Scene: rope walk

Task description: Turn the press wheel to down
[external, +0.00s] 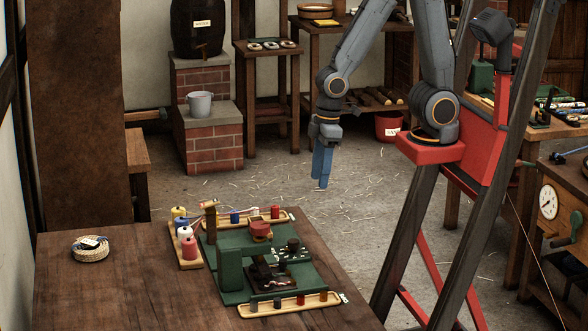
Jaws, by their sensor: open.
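My gripper (322,168), with blue fingers, hangs pointing down over the open floor between the benches. It is open and empty and touches nothing. I cannot pick out the press wheel with certainty. A green handle-like part (575,224) shows at the right edge beside a white dial gauge (548,201), well away from my gripper; I cannot tell whether it belongs to the press.
Brick steps (212,150) with a grey bucket (200,104) stand behind. A red bin (388,126) is on the floor. Straw-strewn floor (285,190) is clear in the middle.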

